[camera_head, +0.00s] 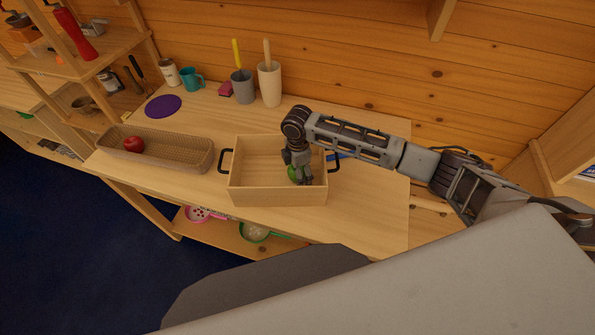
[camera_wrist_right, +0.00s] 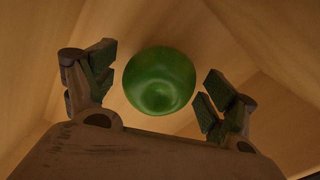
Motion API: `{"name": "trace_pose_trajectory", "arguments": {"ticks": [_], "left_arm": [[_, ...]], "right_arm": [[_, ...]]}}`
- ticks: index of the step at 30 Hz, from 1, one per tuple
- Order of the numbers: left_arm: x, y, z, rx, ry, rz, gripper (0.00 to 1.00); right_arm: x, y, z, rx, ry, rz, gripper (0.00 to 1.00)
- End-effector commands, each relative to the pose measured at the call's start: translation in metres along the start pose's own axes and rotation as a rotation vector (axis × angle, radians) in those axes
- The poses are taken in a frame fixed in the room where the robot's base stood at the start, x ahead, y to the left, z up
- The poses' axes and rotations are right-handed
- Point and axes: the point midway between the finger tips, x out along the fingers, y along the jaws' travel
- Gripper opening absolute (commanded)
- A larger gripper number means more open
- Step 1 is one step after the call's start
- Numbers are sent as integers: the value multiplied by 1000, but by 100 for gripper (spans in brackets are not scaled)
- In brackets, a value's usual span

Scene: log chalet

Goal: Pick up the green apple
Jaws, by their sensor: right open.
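The green apple (camera_head: 294,173) is inside the wooden box with black handles (camera_head: 250,196), toward its right side. In the head view my right gripper (camera_head: 299,178) reaches down into the box and partly hides the apple. In the right wrist view the green apple (camera_wrist_right: 159,80) lies between the two spread fingers of my right gripper (camera_wrist_right: 155,95), with a gap on each side. The right gripper is open and does not hold the apple. My left gripper is not in view.
A long woven basket (camera_head: 185,152) with a red apple (camera_head: 134,144) stands left of the box. A purple disc (camera_head: 163,106), a teal mug (camera_head: 193,78), a grey cup (camera_head: 242,88) and a beige cup (camera_head: 270,84) are behind. The table's right end is mostly clear.

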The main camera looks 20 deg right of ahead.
Motion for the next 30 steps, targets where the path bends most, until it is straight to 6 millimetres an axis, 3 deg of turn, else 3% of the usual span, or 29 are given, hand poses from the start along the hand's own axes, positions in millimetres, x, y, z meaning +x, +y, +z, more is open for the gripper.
{"name": "trace_pose_trajectory", "arguments": {"ticks": [15, 28, 30], "left_arm": [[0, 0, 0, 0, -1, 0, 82], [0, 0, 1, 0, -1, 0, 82], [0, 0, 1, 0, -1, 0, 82]], "right_arm": [[3, 0, 0, 0, 0, 1, 86], [3, 0, 0, 0, 0, 1, 32], [2, 1, 0, 0, 0, 2, 31]]}}
